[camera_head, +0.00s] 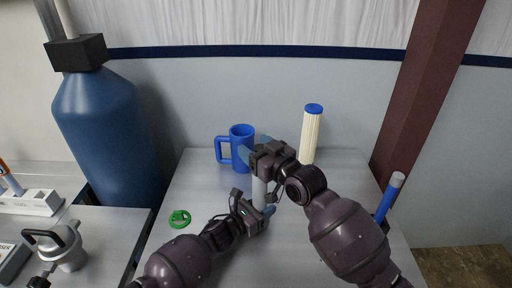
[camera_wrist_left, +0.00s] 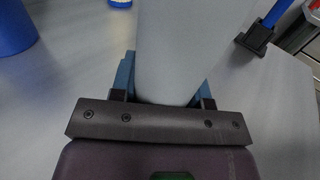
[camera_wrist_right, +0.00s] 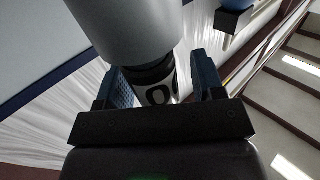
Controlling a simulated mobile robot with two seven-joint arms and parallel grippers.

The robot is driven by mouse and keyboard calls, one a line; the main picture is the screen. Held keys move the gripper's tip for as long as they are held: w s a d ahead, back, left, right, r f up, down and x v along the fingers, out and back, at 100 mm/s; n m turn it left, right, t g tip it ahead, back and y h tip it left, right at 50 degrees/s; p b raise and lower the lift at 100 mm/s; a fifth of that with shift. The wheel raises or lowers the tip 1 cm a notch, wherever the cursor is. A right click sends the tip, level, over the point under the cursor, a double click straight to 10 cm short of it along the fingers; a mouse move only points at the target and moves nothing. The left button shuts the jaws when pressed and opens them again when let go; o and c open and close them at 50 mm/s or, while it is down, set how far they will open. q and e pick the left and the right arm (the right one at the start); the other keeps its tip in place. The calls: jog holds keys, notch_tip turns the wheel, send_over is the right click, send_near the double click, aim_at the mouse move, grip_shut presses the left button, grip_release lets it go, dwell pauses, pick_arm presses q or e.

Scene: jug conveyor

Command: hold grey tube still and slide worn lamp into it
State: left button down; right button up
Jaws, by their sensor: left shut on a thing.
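The grey tube (camera_head: 259,192) stands about upright over the table. My left gripper (camera_head: 262,214) is shut on its lower part; the left wrist view shows the tube (camera_wrist_left: 188,45) between the blue fingers (camera_wrist_left: 165,88). My right gripper (camera_head: 256,150) is at the tube's upper end. In the right wrist view a grey cylinder (camera_wrist_right: 125,25) ends above a black collar and a white labelled piece (camera_wrist_right: 160,92), perhaps the worn lamp's end. This piece lies between the right fingers (camera_wrist_right: 163,85), with a gap beside it. How deep the lamp sits is hidden.
A blue mug (camera_head: 241,136) and a cream cylinder with a blue cap (camera_head: 311,135) stand at the back. A green ring (camera_head: 179,219) lies at the left, and a blue post with a grey top (camera_head: 388,200) is at the right. The table's left side (camera_head: 190,185) is mostly clear.

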pick_arm(q)
jog(key=shift+a+f, duration=0.1)
jog(key=shift+f, duration=0.15)
pick_arm(e)
jog(key=v, duration=1.2)
dwell(0.3)
pick_arm(q)
jog(key=c, duration=0.5)
grip_release()
jog(key=shift+r, duration=0.1)
jog(key=v, duration=1.2)
jog(key=shift+s, duration=0.15)
pick_arm(e)
jog(key=shift+s, duration=0.1)
